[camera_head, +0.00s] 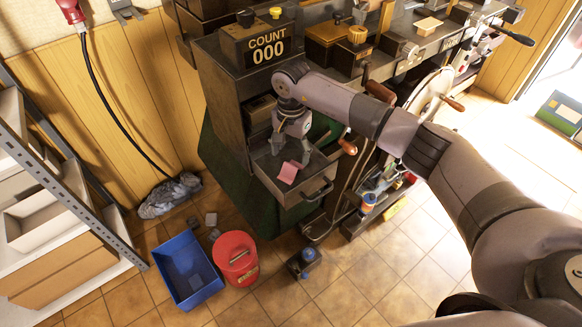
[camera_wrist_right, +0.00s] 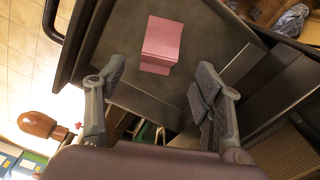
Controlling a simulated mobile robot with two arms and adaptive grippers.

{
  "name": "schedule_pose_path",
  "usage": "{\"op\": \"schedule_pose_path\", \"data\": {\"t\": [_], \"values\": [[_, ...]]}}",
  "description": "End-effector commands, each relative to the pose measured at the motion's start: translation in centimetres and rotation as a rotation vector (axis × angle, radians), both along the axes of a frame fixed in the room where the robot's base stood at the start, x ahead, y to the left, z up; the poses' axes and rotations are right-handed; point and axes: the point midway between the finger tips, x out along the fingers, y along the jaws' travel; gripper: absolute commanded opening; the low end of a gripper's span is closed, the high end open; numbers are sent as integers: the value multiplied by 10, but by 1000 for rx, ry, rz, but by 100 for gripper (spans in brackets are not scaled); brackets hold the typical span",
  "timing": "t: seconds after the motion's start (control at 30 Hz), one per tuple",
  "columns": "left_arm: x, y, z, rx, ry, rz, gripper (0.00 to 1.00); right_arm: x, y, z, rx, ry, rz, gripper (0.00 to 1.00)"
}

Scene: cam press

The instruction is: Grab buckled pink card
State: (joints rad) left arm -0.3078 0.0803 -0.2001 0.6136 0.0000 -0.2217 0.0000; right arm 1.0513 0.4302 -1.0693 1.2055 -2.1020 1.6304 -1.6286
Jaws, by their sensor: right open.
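The pink card (camera_head: 288,173) lies in the open drawer (camera_head: 314,195) of the grey cabinet. In the right wrist view the pink card (camera_wrist_right: 163,42) has a crease across it, and its lower part bends at an angle to the rest. My right gripper (camera_head: 289,158) reaches down over the drawer, just behind the card. In the wrist view its two fingers (camera_wrist_right: 160,72) are spread wide, one on each side below the card's near edge, with nothing between them. Whether the fingertips touch the drawer floor, I cannot tell. My left gripper is not in view.
The drawer's walls and its front handle (camera_head: 317,190) surround the card. A counter box reading "COUNT 000" (camera_head: 266,45) stands on the cabinet above. A wooden-handled crank (camera_head: 347,147) is right of the drawer.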

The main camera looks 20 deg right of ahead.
Motion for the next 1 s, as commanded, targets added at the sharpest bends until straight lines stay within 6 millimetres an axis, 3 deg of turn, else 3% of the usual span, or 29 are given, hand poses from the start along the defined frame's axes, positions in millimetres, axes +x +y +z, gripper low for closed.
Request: {"op": "schedule_pose_path", "data": {"t": [0.1, 0.2, 0.5, 0.77, 1.0], "values": [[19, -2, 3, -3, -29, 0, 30, 0, 0, -6, 0, 0, 1, 62], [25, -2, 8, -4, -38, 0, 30, -2, 1, -15, 1, 3, 1, 62], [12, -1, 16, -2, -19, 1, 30, -3, 2, -55, 1, 2, -1, 62], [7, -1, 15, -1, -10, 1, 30, -3, 2, -59, 0, 0, 0, 62], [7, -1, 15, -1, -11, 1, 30, -3, 2, -58, 0, 0, 0, 47]]}}
